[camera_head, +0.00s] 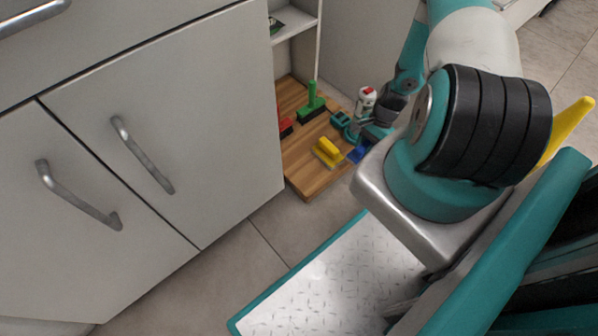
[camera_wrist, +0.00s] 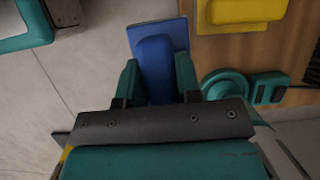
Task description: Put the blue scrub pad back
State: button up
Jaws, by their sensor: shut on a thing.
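The blue scrub pad (camera_wrist: 150,27) has a raised blue grip on a flat base. In the wrist view, my gripper (camera_wrist: 158,72) is shut on that grip, one teal finger on each side. The pad appears over or beside the edge of a wooden board (camera_wrist: 240,60), with floor to its left; its height cannot be told. In the head view, a small part of the blue pad (camera_head: 356,155) shows beside the board (camera_head: 304,179), partly hidden by my arm. A yellow scrub pad (camera_head: 326,153) lies on the board, and also shows in the wrist view (camera_wrist: 240,10).
A green brush (camera_head: 312,106), a red item (camera_head: 285,125) and a white-and-red bottle (camera_head: 366,99) stand around the board. Teal items (camera_wrist: 225,84) sit close to my gripper's right. A white cabinet (camera_head: 180,110) closes off the left; a shelf (camera_head: 292,22) is above.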

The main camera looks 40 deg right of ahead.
jog(key=w+a+b, duration=0.3)
jog(key=w+a, duration=0.2)
jog(key=a, duration=0.3)
jog(key=w+a+b, duration=0.3)
jog(key=w+a, duration=0.2)
jog(key=a, duration=0.3)
notch_tip(320, 180, down, 7)
jog(key=b, duration=0.5)
jog(key=shift+f, duration=0.15)
jog(key=shift+a+b, duration=0.1)
jog(key=shift+b, duration=0.5)
jog(key=shift+w, duration=0.1)
